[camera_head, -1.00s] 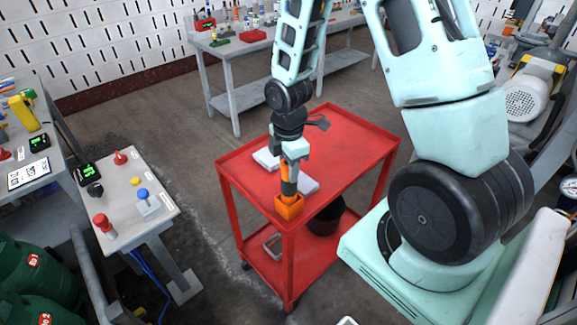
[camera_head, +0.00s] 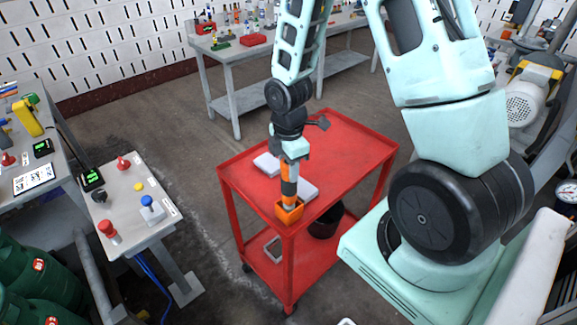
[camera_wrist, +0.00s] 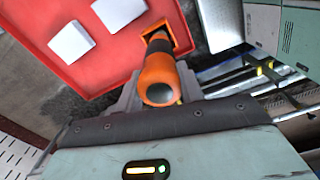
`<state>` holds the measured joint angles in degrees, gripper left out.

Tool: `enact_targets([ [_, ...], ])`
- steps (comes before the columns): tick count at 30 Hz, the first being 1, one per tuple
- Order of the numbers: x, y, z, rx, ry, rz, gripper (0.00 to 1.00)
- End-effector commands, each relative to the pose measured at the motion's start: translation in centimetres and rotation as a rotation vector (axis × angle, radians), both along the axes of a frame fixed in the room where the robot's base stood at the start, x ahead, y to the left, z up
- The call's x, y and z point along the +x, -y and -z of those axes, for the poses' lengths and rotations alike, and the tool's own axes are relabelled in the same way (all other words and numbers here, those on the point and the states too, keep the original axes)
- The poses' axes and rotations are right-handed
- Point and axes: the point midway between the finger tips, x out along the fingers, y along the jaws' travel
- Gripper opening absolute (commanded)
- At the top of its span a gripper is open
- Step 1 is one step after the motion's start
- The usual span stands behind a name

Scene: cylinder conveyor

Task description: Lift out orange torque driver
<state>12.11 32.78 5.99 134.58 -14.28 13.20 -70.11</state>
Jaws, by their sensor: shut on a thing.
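The orange torque driver (camera_wrist: 159,77) has an orange body with a dark grey band. It stands upright in my gripper (camera_wrist: 150,90), whose jaws are shut on it. In the head view the driver (camera_head: 289,188) hangs under the wrist, over an orange square holder (camera_head: 289,213) at the front corner of the red cart (camera_head: 350,150). Its lower end is at the holder's opening; whether the tip is still inside is hidden. The wrist view shows the holder (camera_wrist: 182,35) partly behind the driver.
Two pale boxes, one on the left (camera_head: 267,164) and one on the right (camera_head: 308,190), lie on the cart top near the gripper. The rest of the top is clear. A black bin (camera_head: 325,222) sits on the lower shelf. A control table (camera_head: 135,205) stands at left.

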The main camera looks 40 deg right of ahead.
Motion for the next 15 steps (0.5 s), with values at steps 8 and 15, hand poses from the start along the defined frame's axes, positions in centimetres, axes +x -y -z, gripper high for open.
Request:
enact_targets([
  [8, 0.0, 0.0, -1.6, 0.0, 0.001, 0.0, 0.1],
  [15, 0.0, 0.0, -2.8, 0.001, 0.001, 0.0, 0.1],
])
